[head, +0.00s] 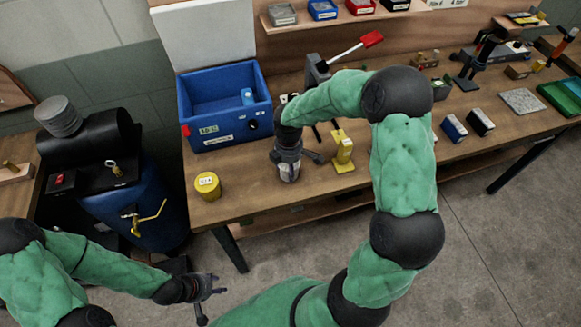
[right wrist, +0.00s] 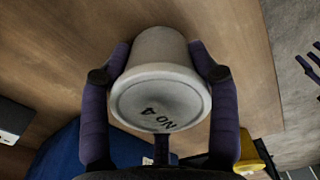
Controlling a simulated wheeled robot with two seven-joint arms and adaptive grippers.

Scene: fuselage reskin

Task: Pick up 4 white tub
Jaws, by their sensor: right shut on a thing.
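The white tub (head: 289,173) is in my right gripper (head: 287,158), over the workbench near its front edge. In the right wrist view the pale tub (right wrist: 158,75) sits between the two fingers of my right gripper (right wrist: 159,55), which press on its sides. Its round end facing the camera is marked "NO 4". Whether the tub touches the bench or is a little above it, I cannot tell. My left gripper (head: 208,298) is empty with its fingers apart, low over the floor in front of the bench.
On the bench (head: 237,203), a blue bin (head: 222,108) stands behind left of the tub, a yellow round container (head: 208,186) to its left, and a yellow stand (head: 343,150) to its right. A blue drum (head: 140,215) stands left of the bench. Grey floor (head: 490,230) lies in front.

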